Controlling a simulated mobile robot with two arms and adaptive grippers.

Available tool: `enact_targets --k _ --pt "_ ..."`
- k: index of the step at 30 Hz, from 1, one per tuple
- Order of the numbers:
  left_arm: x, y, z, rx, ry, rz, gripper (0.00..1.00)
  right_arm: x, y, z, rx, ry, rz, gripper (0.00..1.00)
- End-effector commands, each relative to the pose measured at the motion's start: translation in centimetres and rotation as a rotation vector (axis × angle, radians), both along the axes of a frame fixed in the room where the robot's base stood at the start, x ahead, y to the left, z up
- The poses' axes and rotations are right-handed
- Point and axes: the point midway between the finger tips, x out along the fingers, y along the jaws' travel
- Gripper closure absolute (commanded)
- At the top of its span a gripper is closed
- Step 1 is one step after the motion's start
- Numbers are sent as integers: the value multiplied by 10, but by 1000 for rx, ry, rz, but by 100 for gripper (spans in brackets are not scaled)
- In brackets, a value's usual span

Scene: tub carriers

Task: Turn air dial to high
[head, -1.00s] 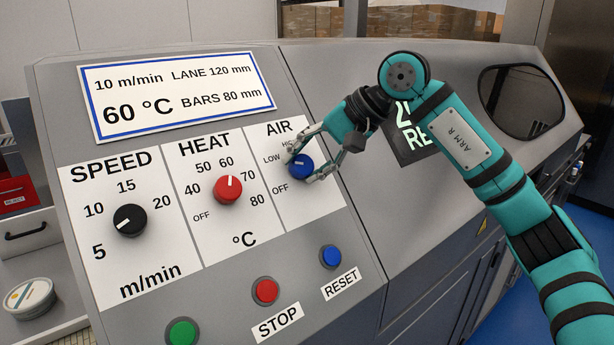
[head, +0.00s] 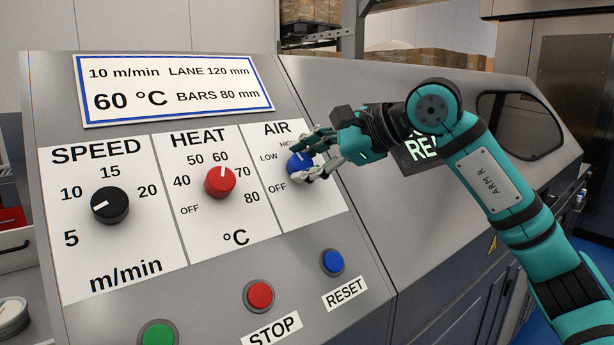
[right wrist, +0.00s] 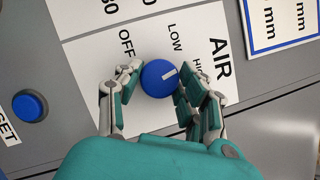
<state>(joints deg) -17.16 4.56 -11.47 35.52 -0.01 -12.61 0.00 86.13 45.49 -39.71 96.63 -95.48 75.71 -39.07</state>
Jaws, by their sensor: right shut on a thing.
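The blue AIR dial (head: 299,168) sits on the white panel, with OFF, LOW and HIGH printed around it. It also shows in the right wrist view (right wrist: 157,80), where its white mark points toward the partly covered HIGH label, well past LOW. My right gripper (head: 308,167) is shut on the dial, with fingers on both sides of the knob. In the right wrist view my right gripper (right wrist: 158,86) has the dial between its fingertips. My left gripper is out of view.
The red HEAT dial (head: 220,182) and black SPEED dial (head: 110,205) are to the left. Below are the blue RESET button (head: 332,262), red STOP button (head: 258,295) and a green button (head: 158,336). A display (head: 420,152) is partly behind my right arm.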

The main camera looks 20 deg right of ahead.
Motion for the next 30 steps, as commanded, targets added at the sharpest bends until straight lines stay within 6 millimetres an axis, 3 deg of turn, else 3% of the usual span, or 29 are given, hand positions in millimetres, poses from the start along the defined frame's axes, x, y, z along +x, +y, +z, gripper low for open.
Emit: enact_targets --k 3,12,30 --pt "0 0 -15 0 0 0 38 -1 0 -4 70 21 -68 93" --pt "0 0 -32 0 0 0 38 -1 0 -3 213 76 -206 93" --pt "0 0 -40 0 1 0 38 -1 0 -1 296 109 -286 93"
